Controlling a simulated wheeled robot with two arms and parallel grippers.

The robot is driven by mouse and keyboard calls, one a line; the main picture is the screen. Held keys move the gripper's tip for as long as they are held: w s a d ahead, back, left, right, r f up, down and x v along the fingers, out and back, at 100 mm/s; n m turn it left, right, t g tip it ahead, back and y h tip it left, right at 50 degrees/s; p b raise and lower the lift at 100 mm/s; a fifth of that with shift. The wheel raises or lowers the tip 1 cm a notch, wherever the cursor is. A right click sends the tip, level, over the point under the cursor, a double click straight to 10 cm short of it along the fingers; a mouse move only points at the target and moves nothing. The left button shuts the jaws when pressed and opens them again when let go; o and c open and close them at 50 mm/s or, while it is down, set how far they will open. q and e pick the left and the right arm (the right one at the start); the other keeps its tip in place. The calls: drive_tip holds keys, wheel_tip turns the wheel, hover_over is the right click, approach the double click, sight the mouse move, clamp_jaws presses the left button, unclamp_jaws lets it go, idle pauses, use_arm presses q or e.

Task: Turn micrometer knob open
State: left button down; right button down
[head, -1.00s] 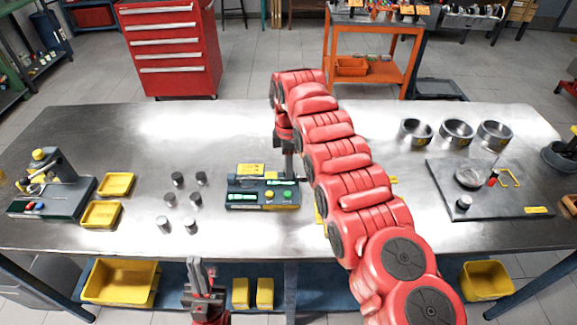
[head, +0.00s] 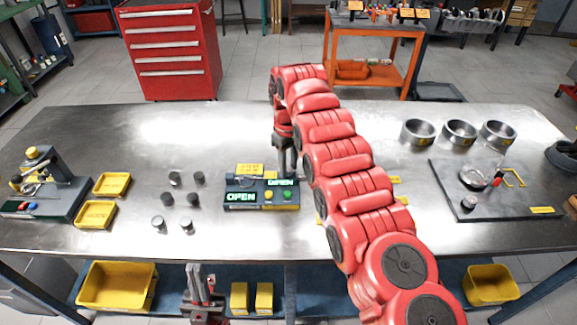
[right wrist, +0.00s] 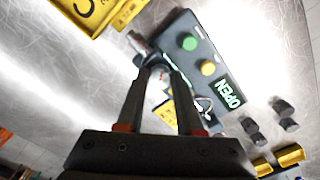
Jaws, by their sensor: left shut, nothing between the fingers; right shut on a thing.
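The micrometer (head: 262,198) is a dark block with yellow and green buttons near the table's middle. Its two green displays read OPEN; one display also shows in the right wrist view (right wrist: 229,92). My right gripper (head: 284,172) reaches down at the micrometer's back right end. In the right wrist view my right gripper (right wrist: 160,62) is shut on the grey metal micrometer knob (right wrist: 138,42), whose gripped part is mostly hidden by the fingers. My left gripper (head: 203,274) is shut and empty in front of the table's front edge.
Several small grey cylinders (head: 167,199) stand left of the micrometer, beside two yellow trays (head: 96,214) and a bench device (head: 45,192). Metal rings (head: 419,132) and a dark plate (head: 490,205) are at the right. My right arm covers the table right of the micrometer.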

drive_tip(key=m, duration=0.2)
drive_tip(key=shift+m, duration=0.4)
drive_tip(key=m, duration=0.3)
drive_tip(key=shift+a+m, duration=0.1)
drive_tip(key=shift+m, duration=0.2)
drive_tip(key=m, duration=0.6)
drive_tip(key=shift+p, duration=0.35)
drive_tip(key=shift+m, duration=0.3)
drive_tip(key=c, duration=0.5)
unclamp_jaws()
drive_tip(key=shift+c, duration=0.2)
